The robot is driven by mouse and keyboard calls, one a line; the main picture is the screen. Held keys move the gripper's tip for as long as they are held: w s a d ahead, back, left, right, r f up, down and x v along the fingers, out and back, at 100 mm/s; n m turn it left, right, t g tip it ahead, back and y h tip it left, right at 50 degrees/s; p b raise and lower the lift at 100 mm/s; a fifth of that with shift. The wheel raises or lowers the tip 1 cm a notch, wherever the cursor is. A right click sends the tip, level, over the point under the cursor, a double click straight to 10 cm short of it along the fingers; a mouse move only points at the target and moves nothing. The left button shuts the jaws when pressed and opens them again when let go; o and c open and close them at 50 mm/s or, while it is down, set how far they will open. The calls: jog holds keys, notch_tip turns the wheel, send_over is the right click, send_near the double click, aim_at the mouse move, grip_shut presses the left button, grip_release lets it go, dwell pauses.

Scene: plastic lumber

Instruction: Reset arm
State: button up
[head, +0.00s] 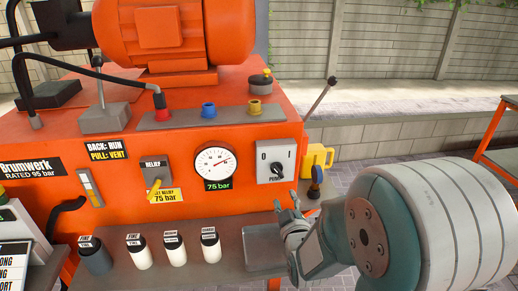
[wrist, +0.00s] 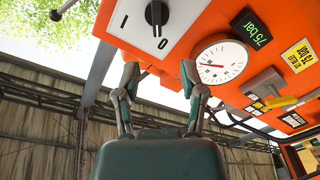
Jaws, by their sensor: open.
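My gripper (head: 289,208) is in front of the orange machine (head: 120,190), below the black rotary switch (head: 278,170) marked 0 and I. In the wrist view the two fingers of my gripper (wrist: 159,72) are spread apart with nothing between them. There the rotary switch (wrist: 156,12) is beyond the fingertips, and the round gauge (wrist: 220,62) is to their right. The fingers appear apart from the switch. In the head view, my arm fills the lower right and hides part of the ground.
A yellow relief lever (head: 154,187) sits left of the gauge (head: 215,162). Several small bottles (head: 141,252) stand on the grey shelf (head: 228,251) below. A yellow mug (head: 316,160) is right of the switch. An orange-framed table (head: 500,160) stands at far right.

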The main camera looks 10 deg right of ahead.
jog(key=s+r+m+g, duration=0.3)
jog(key=s+g, duration=0.3)
jog(key=s, duration=0.6)
jog(key=s+r+m+g, duration=0.3)
jog(key=s+g, duration=0.3)
jog(key=s, duration=0.6)
jog(key=shift+d+r+m, duration=0.2)
jog(key=shift+r+m, duration=0.2)
jog(key=shift+m, duration=0.2)
